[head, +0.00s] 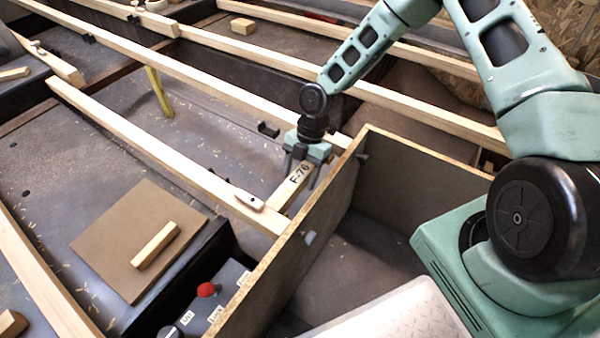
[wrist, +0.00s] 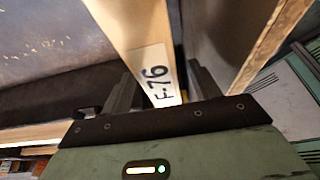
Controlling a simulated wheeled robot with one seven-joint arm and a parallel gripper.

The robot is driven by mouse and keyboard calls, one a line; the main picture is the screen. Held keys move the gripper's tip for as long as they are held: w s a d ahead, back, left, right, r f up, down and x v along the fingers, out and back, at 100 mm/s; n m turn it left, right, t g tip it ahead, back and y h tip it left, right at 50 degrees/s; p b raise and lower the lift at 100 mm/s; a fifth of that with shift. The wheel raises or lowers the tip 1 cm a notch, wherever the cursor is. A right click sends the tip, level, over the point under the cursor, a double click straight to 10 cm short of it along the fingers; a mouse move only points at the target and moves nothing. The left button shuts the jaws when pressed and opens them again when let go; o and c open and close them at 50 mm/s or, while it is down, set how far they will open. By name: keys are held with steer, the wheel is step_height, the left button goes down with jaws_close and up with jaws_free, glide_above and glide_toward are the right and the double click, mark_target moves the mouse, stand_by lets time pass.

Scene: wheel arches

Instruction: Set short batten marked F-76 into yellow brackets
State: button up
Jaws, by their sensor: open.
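The short batten (head: 282,197) is pale wood with a white label reading F-76. It sits between a long pale beam and a plywood panel, and it also shows in the wrist view (wrist: 128,22). My gripper (head: 300,184) is open from above over the labelled part. In the wrist view my gripper (wrist: 162,82) has one finger on each side of the batten, with gaps visible. A yellow strip (head: 158,92) stands at the upper left; I cannot tell whether it is a bracket. A small yellow patch (wrist: 182,96) shows beside the label. What supports the batten is hidden.
The plywood panel (head: 300,255) stands close to the right of my gripper. A long beam (head: 150,147) with a small wooden toggle (head: 249,201) runs on the left. A brown board (head: 112,255) bears a loose block (head: 155,245). A control box (head: 212,300) has a red knob.

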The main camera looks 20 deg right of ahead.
steer(key=p+v, duration=0.5)
steer(key=v, duration=1.2)
steer(key=shift+p, duration=0.35)
steer(key=shift+w+d+r, duration=0.1)
steer(key=shift+d, duration=0.05)
steer(key=s+a+r+m+t+h, duration=0.1)
steer(key=s+a+r+m, duration=0.4)
steer(key=s, duration=0.4)
steer(key=s+a+r+m+t+h, duration=0.1)
steer(key=s+a+r+m, duration=0.2)
steer(key=s+r+m, duration=0.55)
steer(key=s+a+r+m+h, duration=0.1)
steer(key=s+a+r+m, duration=0.3)
steer(key=s, duration=0.7)
step_height(320, 180, up, 27)
steer(key=p, duration=2.7)
steer(key=shift+w, duration=0.35)
steer(key=shift+r, duration=0.15)
